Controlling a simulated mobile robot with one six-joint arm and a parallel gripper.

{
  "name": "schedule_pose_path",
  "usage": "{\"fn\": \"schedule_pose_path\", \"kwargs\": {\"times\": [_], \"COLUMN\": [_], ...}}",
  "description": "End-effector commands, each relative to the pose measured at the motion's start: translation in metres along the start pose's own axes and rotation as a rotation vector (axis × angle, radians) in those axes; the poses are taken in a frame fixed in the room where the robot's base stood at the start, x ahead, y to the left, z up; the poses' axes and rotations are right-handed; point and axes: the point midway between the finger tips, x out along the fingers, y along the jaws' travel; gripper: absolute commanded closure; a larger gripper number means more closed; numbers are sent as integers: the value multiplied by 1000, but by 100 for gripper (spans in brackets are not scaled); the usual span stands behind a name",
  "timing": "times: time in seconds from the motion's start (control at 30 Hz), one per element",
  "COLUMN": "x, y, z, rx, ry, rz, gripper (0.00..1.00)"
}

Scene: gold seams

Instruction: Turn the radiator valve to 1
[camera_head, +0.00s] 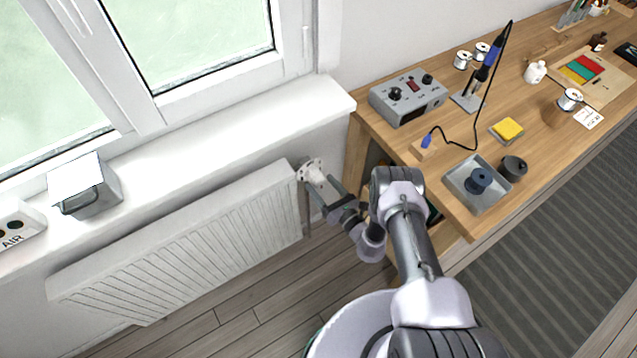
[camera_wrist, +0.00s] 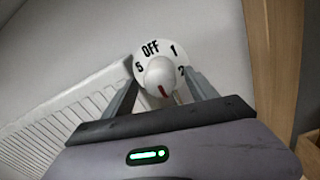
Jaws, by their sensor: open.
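The radiator valve (camera_head: 309,168) is at the upper right end of the white radiator (camera_head: 190,235). In the wrist view it has a white round dial (camera_wrist: 137,56) with OFF at the top, 1 at the upper right, 2 at the right and 5 at the left. Its white knob (camera_wrist: 158,71) has a red mark on its lower side, pointing down, away from 1; the numbers there are hidden. My gripper (camera_wrist: 163,80) is open, with one finger on each side of the knob. Whether the fingers touch it I cannot tell. The gripper (camera_head: 322,184) also shows in the head view.
A white windowsill (camera_head: 230,135) runs above the radiator and holds a grey box (camera_head: 88,187). A wooden workbench (camera_head: 440,185) stands close on the right with a grey control unit (camera_head: 407,97), a soldering iron and a tray (camera_head: 452,181). Open floor lies below the radiator.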

Motion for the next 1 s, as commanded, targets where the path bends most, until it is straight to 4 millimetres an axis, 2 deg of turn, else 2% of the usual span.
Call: {"fn": "schedule_pose_path", "kwargs": {"times": [0.1, 0.2, 0.5, 0.8, 1.0], "x": [18, 25, 28, 27, 27], "y": [0, 0, 0, 0, 0], "z": [-2, -1, 1, 0, 0], "rx": [-3, 0, 0, 0, -13], "ry": [0, 0, 1, 1, 2], "rz": [3, 2, 1, 1, 1], "gripper": [33, 33, 35, 94, 95]}}
